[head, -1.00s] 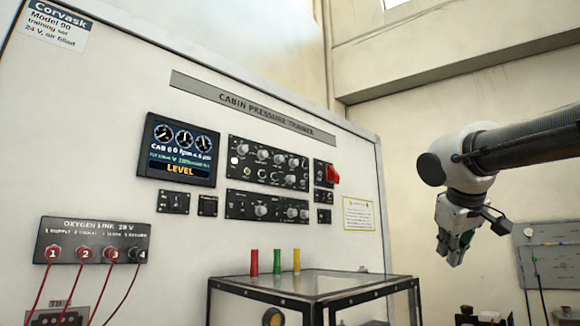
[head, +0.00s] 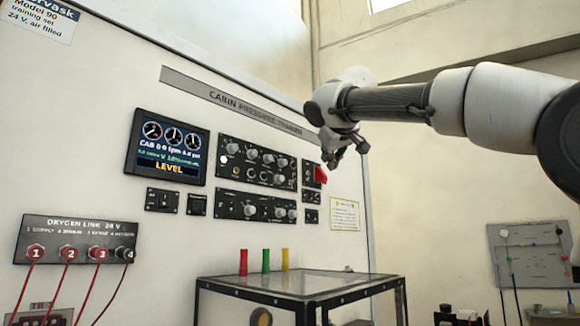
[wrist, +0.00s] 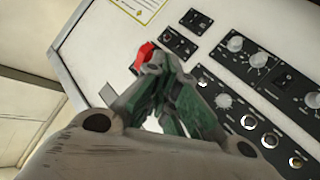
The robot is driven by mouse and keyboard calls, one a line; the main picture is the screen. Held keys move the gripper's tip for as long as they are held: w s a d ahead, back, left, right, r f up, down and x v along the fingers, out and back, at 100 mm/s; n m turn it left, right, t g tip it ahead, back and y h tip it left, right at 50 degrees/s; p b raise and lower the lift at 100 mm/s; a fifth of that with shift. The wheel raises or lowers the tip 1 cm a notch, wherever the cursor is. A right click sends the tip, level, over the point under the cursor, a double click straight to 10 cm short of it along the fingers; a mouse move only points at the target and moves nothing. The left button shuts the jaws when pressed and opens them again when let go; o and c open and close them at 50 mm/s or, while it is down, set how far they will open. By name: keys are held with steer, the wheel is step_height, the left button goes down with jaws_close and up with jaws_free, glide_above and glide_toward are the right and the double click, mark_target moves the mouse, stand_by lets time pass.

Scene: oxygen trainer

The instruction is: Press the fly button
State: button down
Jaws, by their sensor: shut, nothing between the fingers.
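The white trainer panel (head: 90,165) carries black control modules with small knobs and buttons. The upper module (head: 228,177) and lower module (head: 230,207) sit in the middle. No label reading "fly" is legible, so I cannot tell which button it is. My gripper (head: 335,163) is shut and empty, near the panel's right edge, close to a red switch cover (head: 320,174). In the wrist view my gripper (wrist: 150,72) points toward the panel and partly hides the red cover (wrist: 142,54) and a module. Contact with the panel cannot be told.
A lit screen (head: 167,146) reads LEVEL. The air before the modules is clear.

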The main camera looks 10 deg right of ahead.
steer(key=w+a, duration=0.5)
steer(key=w, duration=0.2)
stand_by(0.6)
steer(key=shift+w+a, duration=0.2)
stand_by(1.2)
steer(key=shift+w+a, duration=0.15)
steer(key=shift+w, duration=0.05)
steer(key=shift+w+a, duration=0.25)
steer(key=shift+w, duration=0.1)
stand_by(0.9)
steer(key=shift+s+d+f, duration=0.1)
steer(key=shift+s+d, duration=0.4)
steer(key=shift+s, duration=0.15)
steer(key=shift+s, duration=0.1)
steer(key=shift+s+d, duration=0.75)
steer(key=shift+s, duration=0.25)
steer(key=shift+s+d, duration=0.7)
steer(key=shift+s, duration=0.25)
